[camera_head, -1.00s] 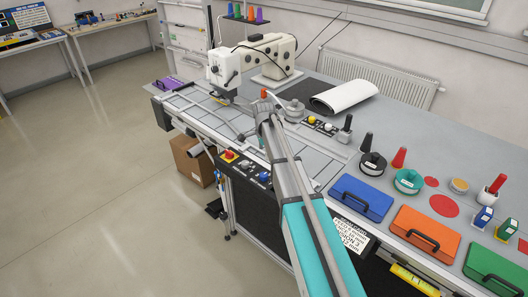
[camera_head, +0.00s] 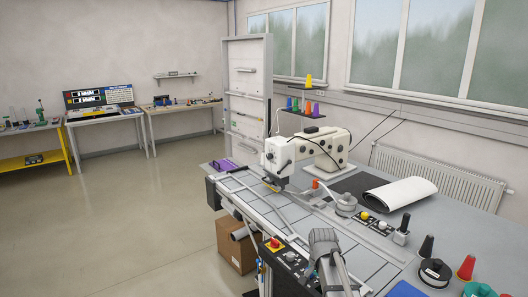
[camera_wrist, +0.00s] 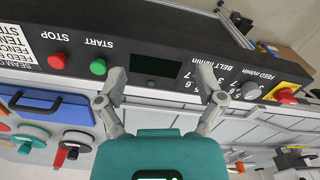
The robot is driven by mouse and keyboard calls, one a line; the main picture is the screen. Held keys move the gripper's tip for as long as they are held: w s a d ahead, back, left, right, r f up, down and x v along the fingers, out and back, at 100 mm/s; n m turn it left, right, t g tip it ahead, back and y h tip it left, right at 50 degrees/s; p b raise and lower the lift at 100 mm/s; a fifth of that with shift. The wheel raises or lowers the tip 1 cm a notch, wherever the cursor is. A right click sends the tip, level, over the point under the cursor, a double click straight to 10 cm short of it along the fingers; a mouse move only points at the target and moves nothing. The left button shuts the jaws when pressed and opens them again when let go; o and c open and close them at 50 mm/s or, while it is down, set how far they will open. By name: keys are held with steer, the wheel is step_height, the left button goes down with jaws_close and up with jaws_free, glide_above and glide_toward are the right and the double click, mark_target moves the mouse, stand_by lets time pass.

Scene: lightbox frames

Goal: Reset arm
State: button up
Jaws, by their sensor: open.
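My gripper (camera_wrist: 161,80) is open and empty in the wrist view, its two grey fingers spread apart. Between and behind the fingers is the black control panel (camera_wrist: 190,40) with a red STOP button, a green START button and a small dark display. No contact with the panel can be made out. In the head view my grey arm shows at the bottom, in front of the workbench (camera_head: 375,240); the gripper itself is not clear there.
A white sewing machine (camera_head: 322,148) stands on the bench, with a rolled white sheet (camera_head: 398,193) beside it. A cardboard box (camera_head: 234,245) sits under the bench. A blue case (camera_wrist: 45,103) shows in the wrist view. The floor at left is clear.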

steer(key=s+f+n+b, duration=0.2)
steer(key=s+n, duration=0.5)
steer(key=s, duration=0.6)
steer(key=shift+s+a+f+n, duration=0.3)
steer(key=shift+f, duration=0.1)
